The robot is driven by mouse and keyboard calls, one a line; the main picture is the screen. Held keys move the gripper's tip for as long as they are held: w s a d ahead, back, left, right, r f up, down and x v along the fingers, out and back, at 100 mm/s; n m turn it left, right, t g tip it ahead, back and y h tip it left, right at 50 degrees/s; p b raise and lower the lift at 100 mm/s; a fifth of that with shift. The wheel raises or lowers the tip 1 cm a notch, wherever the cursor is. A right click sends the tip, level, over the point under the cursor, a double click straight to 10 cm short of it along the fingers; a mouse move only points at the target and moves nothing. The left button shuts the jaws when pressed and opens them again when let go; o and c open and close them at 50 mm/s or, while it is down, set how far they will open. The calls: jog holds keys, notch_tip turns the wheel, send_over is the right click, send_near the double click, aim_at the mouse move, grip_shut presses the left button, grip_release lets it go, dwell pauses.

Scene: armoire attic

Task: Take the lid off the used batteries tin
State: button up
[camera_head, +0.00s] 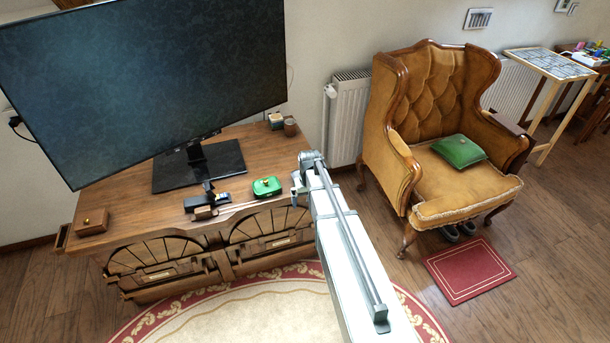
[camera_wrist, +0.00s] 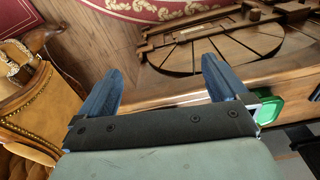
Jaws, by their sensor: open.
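A small green tin (camera_head: 267,186) stands near the front edge of the wooden cabinet's top, right of the monitor stand. It looks closed, with a small dark and light mark on top; I cannot read any label. My gripper (camera_head: 298,188) is just right of the tin and apart from it. In the wrist view my gripper (camera_wrist: 161,68) is open, with nothing between its two fingers. The green tin (camera_wrist: 270,109) shows there right of the right finger, partly hidden by the gripper's body.
A large tilted monitor (camera_head: 150,85) stands on the cabinet (camera_head: 235,150). A dark tool-like object (camera_head: 207,200) lies left of the tin. A wooden box (camera_head: 91,221) is at the left corner, a brown cup (camera_head: 290,127) at the back right. An armchair (camera_head: 435,130) stands right.

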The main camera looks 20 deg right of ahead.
jog(key=w+d+r+n+t, duration=0.1)
jog(key=w+d+r+n, duration=0.15)
jog(key=w+r, duration=0.5)
jog(key=w+d+r+n, duration=0.1)
jog(key=w+r+n, duration=0.3)
jog(key=w+r, duration=0.35)
jog(key=f+n, duration=0.4)
jog(key=f, duration=0.1)
jog(key=f+n+g, duration=0.1)
jog(key=f+n, duration=0.8)
jog(key=f, duration=0.1)
jog(key=shift+w+f+n+g, duration=0.15)
jog(key=shift+w+n+g, duration=0.2)
jog(key=shift+g, duration=0.05)
jog(key=shift+c, duration=0.5)
jog(key=c, duration=0.6)
